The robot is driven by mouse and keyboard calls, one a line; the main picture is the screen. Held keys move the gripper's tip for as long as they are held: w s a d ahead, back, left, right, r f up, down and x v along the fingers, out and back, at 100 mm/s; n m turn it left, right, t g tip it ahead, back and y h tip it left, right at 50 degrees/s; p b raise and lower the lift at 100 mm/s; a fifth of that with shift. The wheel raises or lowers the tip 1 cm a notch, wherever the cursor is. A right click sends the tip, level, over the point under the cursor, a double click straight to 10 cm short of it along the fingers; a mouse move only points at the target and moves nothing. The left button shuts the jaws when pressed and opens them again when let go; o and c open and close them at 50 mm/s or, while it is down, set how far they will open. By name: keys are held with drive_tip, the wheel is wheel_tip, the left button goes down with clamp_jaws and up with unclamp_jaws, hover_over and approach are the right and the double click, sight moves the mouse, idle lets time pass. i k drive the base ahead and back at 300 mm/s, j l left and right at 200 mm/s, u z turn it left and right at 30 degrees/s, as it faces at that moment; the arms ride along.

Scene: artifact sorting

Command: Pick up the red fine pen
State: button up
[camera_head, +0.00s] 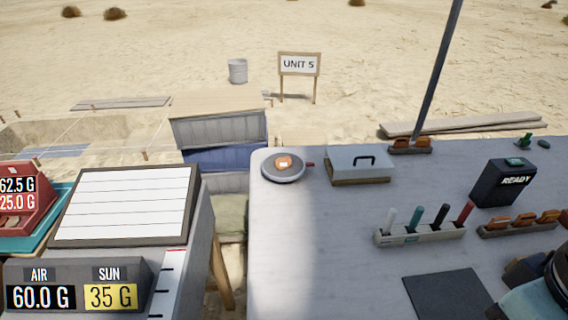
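The red pen (464,214) stands tilted in a light grey pen holder (400,239) on the right side of the grey table. It is the rightmost pen in the row. To its left in the same holder stand a dark pen (440,217), a teal pen (414,218) and a white pen (389,221). My gripper's fingers do not show. Dark and pale teal rounded parts at the bottom right corner look like part of my arm, but I cannot tell for sure.
A black READY box (496,186) stands behind and right of the pens. Orange items sit in a rack (520,229) to the right. A dark mat (447,296) lies in front. A lidded box (359,166) and round device (283,168) stand at the back. The table's left part is clear.

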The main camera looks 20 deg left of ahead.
sight(467, 209)
drive_tip(key=i+l+u, duration=0.15)
drive_tip(key=u, duration=0.15)
drive_tip(key=i+l+u, duration=0.15)
drive_tip(key=l+u, duration=0.15)
drive_tip(key=i+l+u, duration=0.1)
drive_tip(key=l+u, duration=0.25)
